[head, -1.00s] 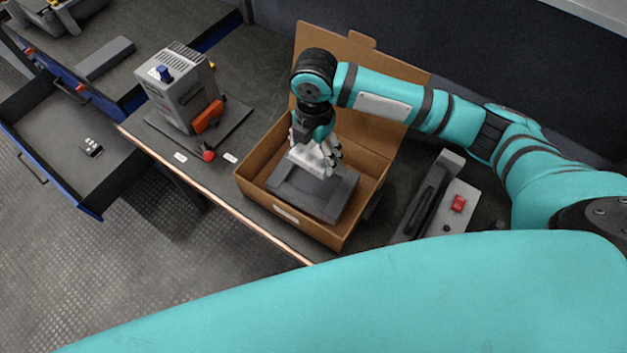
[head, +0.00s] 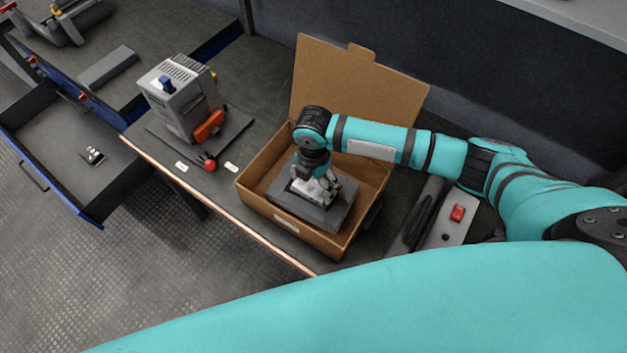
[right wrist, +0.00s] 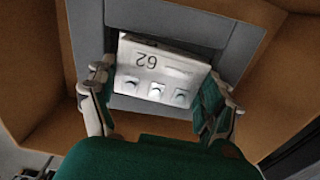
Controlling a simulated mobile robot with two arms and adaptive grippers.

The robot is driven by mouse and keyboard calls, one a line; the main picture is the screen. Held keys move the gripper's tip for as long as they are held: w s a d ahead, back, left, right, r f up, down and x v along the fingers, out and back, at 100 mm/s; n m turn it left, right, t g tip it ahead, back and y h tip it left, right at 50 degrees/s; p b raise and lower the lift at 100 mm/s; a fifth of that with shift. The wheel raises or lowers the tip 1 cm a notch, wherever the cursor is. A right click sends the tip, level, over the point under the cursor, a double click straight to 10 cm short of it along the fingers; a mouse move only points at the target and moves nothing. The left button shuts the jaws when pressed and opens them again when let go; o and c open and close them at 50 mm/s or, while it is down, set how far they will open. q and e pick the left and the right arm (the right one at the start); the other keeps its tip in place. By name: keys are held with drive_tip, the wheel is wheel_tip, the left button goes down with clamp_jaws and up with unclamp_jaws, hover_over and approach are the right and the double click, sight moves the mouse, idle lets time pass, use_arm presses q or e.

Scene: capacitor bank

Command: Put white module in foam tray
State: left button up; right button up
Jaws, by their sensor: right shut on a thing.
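The white module (head: 313,189) is in my right gripper (head: 318,184), which points down inside the cardboard box. In the right wrist view the module (right wrist: 158,72) shows the number 62 and a row of three round terminals, between the two fingers of the gripper (right wrist: 160,100). The grey foam tray (head: 285,195) lies in the box and also shows in the right wrist view (right wrist: 240,40). The module is at the tray's recess; I cannot tell how deep it sits. My left gripper is not in view.
The open cardboard box (head: 262,208) stands on the bench with its lid (head: 355,85) up at the back. A grey unit with an orange handle (head: 182,100) stands to the left. A plate with a red switch (head: 457,213) lies to the right. An open drawer (head: 60,150) is at far left.

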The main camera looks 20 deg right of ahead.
sight(314, 185)
drive_tip(key=shift+f, duration=0.2)
drive_tip(key=o, duration=1.5)
wheel_tip(314, 185, up, 12)
drive_tip(key=shift+r, duration=0.25)
